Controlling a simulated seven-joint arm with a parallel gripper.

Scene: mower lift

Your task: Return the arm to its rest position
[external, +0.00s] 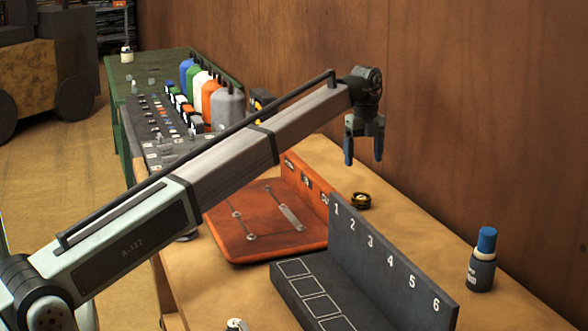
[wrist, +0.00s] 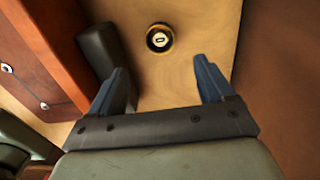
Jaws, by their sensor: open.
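My gripper (external: 364,148) hangs pointing down at the end of my raised arm, above the wooden table (external: 400,212). In the wrist view my gripper (wrist: 160,85) has its two blue fingers spread apart, with nothing between them. A small round black and yellow object (external: 361,201) lies on the table below the gripper. It also shows in the wrist view (wrist: 159,38), beyond the fingertips and apart from them.
An orange-brown tray (external: 250,250) with metal pieces lies under my arm. A dark rack (external: 390,262) numbered 1 to 6 stands in front. A blue-capped bottle (external: 483,260) stands at right. Several coloured bottles (external: 228,105) stand on a green bench (external: 125,70) behind. A wooden wall (external: 470,100) closes the back.

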